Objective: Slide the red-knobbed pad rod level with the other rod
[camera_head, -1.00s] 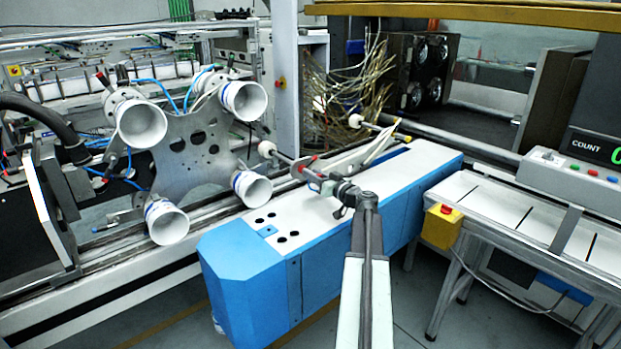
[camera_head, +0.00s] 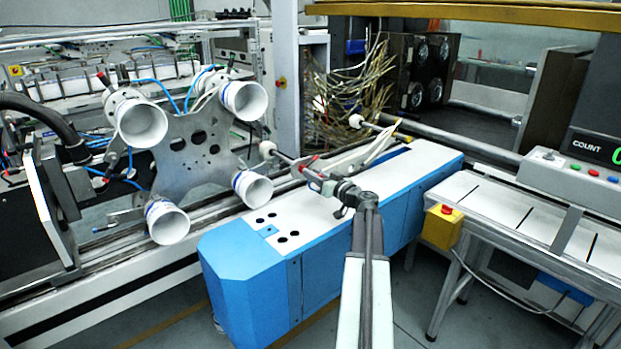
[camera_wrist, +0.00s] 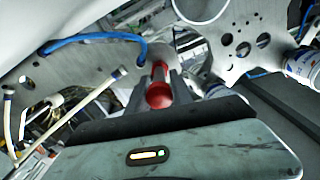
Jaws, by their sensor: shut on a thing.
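The red knob (camera_wrist: 159,94) sits between the fingers of my gripper (camera_wrist: 160,82) in the wrist view, and the gripper is shut on it. In the head view my gripper (camera_head: 326,184) is at the near end of the pad rod (camera_head: 291,162), above the blue and white housing. This rod's white round pad (camera_head: 267,149) points to the back left, near the white cups. The other rod has its white pad (camera_head: 355,121) farther back and to the right. My gripper partly hides the knob in the head view.
White cups (camera_head: 168,222) on a grey plate (camera_head: 190,160) stand left of my gripper. The blue and white housing (camera_head: 330,235) lies below it. Pale hoses (camera_head: 378,146) run close behind on the right. A yellow box (camera_head: 441,227) stands at the right.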

